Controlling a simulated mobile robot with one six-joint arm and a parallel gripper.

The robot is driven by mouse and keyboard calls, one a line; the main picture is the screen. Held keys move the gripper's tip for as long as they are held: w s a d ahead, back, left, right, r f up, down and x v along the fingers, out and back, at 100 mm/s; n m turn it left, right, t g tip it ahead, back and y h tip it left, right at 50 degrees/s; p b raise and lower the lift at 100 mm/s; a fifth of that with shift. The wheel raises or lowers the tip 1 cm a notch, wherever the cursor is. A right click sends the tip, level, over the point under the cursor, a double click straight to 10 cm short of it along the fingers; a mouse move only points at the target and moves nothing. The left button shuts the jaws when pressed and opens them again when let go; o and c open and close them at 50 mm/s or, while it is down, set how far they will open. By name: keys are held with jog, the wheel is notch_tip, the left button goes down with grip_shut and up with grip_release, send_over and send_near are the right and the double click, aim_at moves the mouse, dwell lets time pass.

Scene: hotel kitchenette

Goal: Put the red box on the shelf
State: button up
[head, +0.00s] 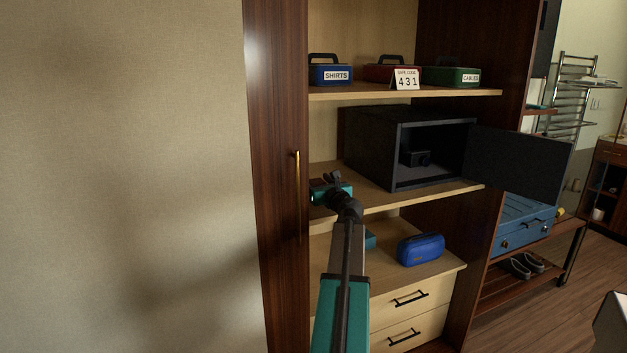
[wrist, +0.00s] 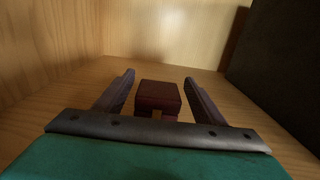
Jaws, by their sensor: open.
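A small dark red box (wrist: 158,96) with a gold-coloured patch on its near face rests on the wooden shelf (wrist: 75,103), seen in the wrist view. My gripper (wrist: 158,88) is open, with one finger on each side of the box and a visible gap on both sides. In the head view my gripper (head: 331,179) is over the left end of the middle shelf (head: 430,196), left of the safe. The small box is hidden there behind my gripper and arm.
The black safe (head: 372,143) stands close on the right with its door (head: 520,163) swung open; a dark object is inside. Blue, red (head: 380,72) and green handled boxes and a 431 card stand on the upper shelf. A blue case (head: 421,249) lies below. The cabinet side closes off the left.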

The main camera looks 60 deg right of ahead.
jog(key=shift+v, duration=4.55)
jog(key=shift+w, duration=0.1)
